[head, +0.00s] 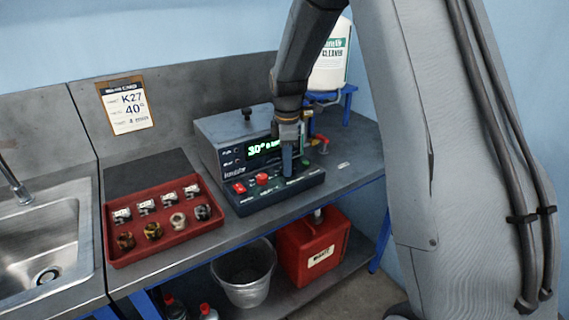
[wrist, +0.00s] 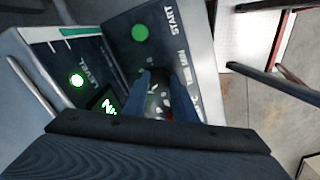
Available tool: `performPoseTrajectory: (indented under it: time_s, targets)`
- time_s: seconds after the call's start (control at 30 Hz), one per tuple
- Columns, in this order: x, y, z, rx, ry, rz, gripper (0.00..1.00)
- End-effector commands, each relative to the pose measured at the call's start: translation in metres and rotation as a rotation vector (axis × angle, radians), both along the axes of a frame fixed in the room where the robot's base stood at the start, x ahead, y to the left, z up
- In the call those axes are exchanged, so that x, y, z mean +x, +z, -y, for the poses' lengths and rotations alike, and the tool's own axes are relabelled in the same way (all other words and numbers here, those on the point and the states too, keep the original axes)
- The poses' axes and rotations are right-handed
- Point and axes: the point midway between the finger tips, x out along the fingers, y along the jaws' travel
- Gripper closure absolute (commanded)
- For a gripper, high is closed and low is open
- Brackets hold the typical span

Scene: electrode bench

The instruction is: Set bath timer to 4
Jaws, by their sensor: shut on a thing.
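The grey bath unit (head: 215,128) stands on the bench, with a green lit display (head: 265,147) that starts with 30°; its smaller digits are partly covered by my gripper. A sloped dark control panel (head: 250,201) with red controls juts from its front. My gripper (head: 287,172) points down over the right part of this panel. In the wrist view, my two fingers (wrist: 160,100) are shut on a dark timer knob (wrist: 159,102) with pale marks around it. Its exact setting cannot be read.
A red tray (head: 150,250) with several small labelled pieces lies left of the bath, beside a sink (head: 45,240). A card (head: 126,105) on the wall reads K27 and 40°. A white cleaner bottle (head: 331,65) stands behind. A bucket (head: 243,275) and red can (head: 310,245) sit below.

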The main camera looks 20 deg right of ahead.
Motion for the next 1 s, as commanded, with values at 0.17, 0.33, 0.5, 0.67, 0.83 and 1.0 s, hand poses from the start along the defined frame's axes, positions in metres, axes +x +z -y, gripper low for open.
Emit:
performPoseTrajectory:
  time_s: [0.17, 0.33, 0.5, 0.67, 0.83, 1.0]
  targets:
    - [-0.0025, -0.0007, 0.0018, -0.003, -0.153, -0.007, 0.97]
    - [-0.0028, -0.001, 0.0012, -0.003, -0.276, -0.008, 0.97]
    - [-0.0032, -0.0013, 0.0007, -0.003, -0.366, -0.009, 0.97]
    - [-0.0036, -0.0017, 0.0005, -0.003, -0.419, -0.01, 0.97]
    - [-0.004, -0.0021, 0.0003, -0.003, -0.445, -0.011, 0.97]
    - [-0.0044, -0.0024, 0.0001, -0.004, -0.451, -0.012, 0.97]
